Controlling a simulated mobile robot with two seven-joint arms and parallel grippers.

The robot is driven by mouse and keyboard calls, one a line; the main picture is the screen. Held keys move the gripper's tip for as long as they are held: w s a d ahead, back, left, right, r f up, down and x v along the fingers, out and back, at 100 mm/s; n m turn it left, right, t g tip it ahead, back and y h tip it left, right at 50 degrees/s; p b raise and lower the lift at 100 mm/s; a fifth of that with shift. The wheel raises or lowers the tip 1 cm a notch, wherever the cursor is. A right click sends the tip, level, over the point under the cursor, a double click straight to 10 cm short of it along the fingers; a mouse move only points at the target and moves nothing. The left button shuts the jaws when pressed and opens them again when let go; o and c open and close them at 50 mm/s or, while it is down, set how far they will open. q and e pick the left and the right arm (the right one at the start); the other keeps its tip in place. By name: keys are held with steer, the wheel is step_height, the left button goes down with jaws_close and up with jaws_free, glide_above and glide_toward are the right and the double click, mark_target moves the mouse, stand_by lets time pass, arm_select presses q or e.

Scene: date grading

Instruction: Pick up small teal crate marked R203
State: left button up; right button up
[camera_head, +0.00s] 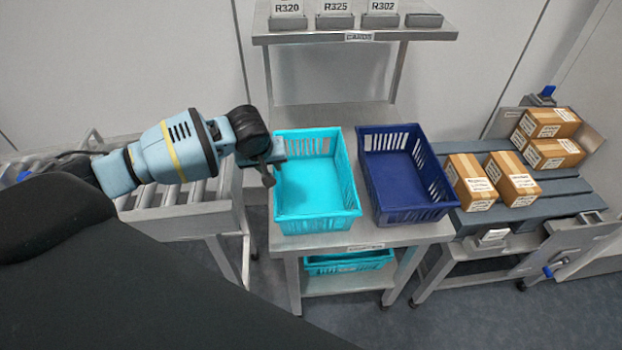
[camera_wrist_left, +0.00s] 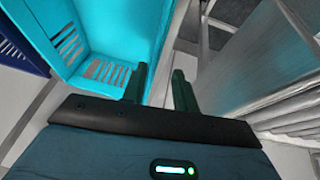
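A small teal crate (camera_head: 352,208) stands empty on the steel table, left of a dark blue crate (camera_head: 405,214). No R203 marking can be read on it. My left gripper (camera_head: 270,167) is at the teal crate's left rim, tilted down. In the left wrist view my gripper (camera_wrist_left: 160,88) has its fingers apart, one over the teal crate's (camera_wrist_left: 115,30) side and the other towards the outside. Whether they touch the wall cannot be told. My right gripper is not in view.
Another teal crate (camera_head: 350,262) sits on the shelf below. A top shelf (camera_head: 430,33) holds cards reading R320, R325 and R302. A roller conveyor (camera_head: 185,214) is close on the left. Cardboard boxes (camera_head: 512,178) lie on the slatted conveyor at right.

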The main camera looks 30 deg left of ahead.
mark_target(277, 174)
arm_select(q)
steer(key=x, duration=0.2)
steer(key=shift+w+f+b, duration=0.15)
steer(key=shift+f+b, duration=0.15)
steer(key=shift+f, duration=0.1)
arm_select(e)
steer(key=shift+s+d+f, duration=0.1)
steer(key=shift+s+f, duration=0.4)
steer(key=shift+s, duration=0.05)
arm_select(q)
steer(key=x, duration=0.4)
steer(key=shift+w+d+b, duration=0.25)
steer(key=shift+b, duration=0.15)
steer(key=shift+w+f, duration=0.2)
steer(key=shift+f, duration=0.15)
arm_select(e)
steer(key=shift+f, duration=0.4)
arm_select(q)
jaws_close()
